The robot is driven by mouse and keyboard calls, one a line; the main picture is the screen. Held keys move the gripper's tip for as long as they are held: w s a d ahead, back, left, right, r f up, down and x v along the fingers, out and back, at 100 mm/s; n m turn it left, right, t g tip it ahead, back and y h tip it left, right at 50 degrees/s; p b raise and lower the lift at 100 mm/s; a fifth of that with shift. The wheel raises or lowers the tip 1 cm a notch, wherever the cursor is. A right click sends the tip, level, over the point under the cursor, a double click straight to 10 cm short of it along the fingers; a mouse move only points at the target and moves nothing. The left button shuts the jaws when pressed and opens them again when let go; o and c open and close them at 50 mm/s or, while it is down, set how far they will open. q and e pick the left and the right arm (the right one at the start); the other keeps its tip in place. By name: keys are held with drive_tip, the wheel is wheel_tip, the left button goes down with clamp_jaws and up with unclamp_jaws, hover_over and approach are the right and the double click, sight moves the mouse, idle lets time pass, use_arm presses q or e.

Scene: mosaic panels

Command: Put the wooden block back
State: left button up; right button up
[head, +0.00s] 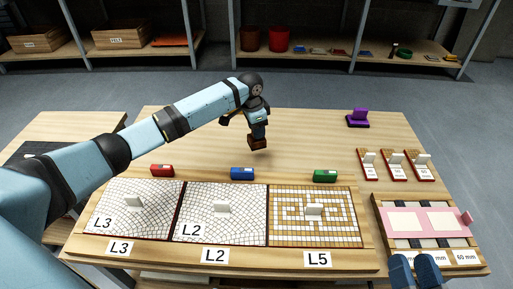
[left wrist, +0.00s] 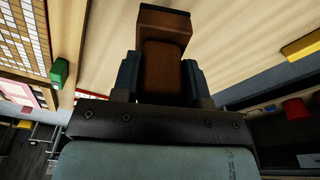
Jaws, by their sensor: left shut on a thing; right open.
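My left gripper (head: 258,134) is shut on a brown wooden block (head: 257,143) and holds it over the middle of the table, behind the panels. In the left wrist view the block (left wrist: 164,62) sits between the two dark blue fingers of the left gripper (left wrist: 163,75), its wider end sticking out past them. Whether the block touches the table is hard to tell. My right gripper (head: 415,268) shows only as dark blue fingers at the bottom right edge, by the pink board; it is open.
Three mosaic panels (head: 109,225) labelled L3, L2 and L5 lie along the front, each with a pale upright handle. Red (head: 162,170), blue (head: 242,174) and green (head: 325,176) blocks lie behind them. A purple piece (head: 358,120) and the pink board (head: 388,219) are at right. The table's back left is clear.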

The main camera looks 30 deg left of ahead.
sight(257, 141)
use_arm(q)
wheel_tip(257, 141, down, 6)
drive_tip(key=shift+f+b, duration=0.1)
drive_tip(key=shift+b, duration=0.95)
use_arm(e)
wheel_tip(257, 141, down, 4)
drive_tip(key=shift+a+r+g, duration=0.1)
drive_tip(key=shift+a+g, duration=0.05)
drive_tip(key=shift+g, duration=0.65)
drive_tip(key=shift+r, duration=0.1)
use_arm(q)
drive_tip(key=o, duration=0.5)
drive_tip(key=shift+f, duration=0.1)
drive_tip(key=o, duration=0.4)
